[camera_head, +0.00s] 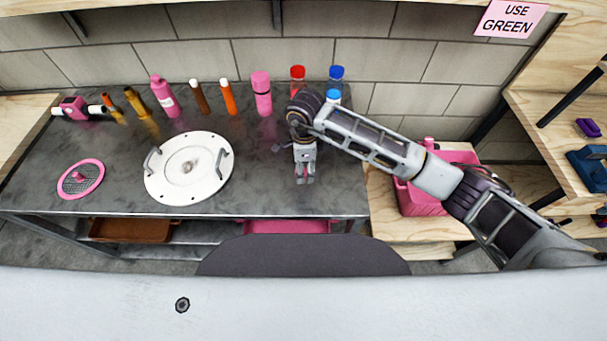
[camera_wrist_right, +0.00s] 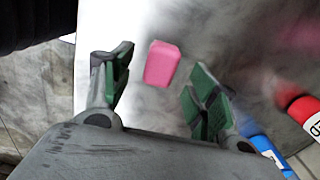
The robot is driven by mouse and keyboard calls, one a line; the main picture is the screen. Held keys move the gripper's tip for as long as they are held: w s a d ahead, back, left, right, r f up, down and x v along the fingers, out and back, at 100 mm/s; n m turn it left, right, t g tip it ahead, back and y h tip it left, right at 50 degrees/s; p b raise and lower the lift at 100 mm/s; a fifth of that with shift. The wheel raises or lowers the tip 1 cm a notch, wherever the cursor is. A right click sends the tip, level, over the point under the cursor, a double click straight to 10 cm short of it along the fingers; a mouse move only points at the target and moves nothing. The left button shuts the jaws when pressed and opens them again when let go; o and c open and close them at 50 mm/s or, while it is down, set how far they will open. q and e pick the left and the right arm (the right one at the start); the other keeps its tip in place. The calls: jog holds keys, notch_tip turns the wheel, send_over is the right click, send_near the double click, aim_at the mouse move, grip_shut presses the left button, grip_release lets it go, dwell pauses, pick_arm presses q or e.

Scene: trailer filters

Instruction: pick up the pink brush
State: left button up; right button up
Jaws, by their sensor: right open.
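My right gripper (camera_head: 305,179) hangs over the right part of the grey metal table, fingers pointing down. In the wrist view the right gripper (camera_wrist_right: 160,92) is open, with its green-padded fingers apart. A small pink block-like thing (camera_wrist_right: 161,63) shows in the gap between the fingers, beyond the tips and apart from them. It may be the pink brush, but its shape does not make that certain. In the head view I cannot make it out, and the arm and gripper cover that area. My left gripper is not in view.
Bottles with a red cap (camera_head: 297,72) and a blue cap (camera_head: 337,72) stand behind my gripper. A pink bottle (camera_head: 262,95) stands left of them. A white round lid (camera_head: 161,182) and a pink-rimmed mesh disc (camera_head: 82,180) lie left. A pink crate (camera_head: 412,201) stands right.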

jog(key=shift+a+f, duration=0.1)
jog(key=shift+f, duration=1.55)
jog(key=c, duration=1.1)
jog(key=shift+w+r, duration=0.1)
jog(key=shift+r, duration=0.05)
jog(key=shift+r+b, duration=0.4)
jog(key=shift+r, duration=4.5)
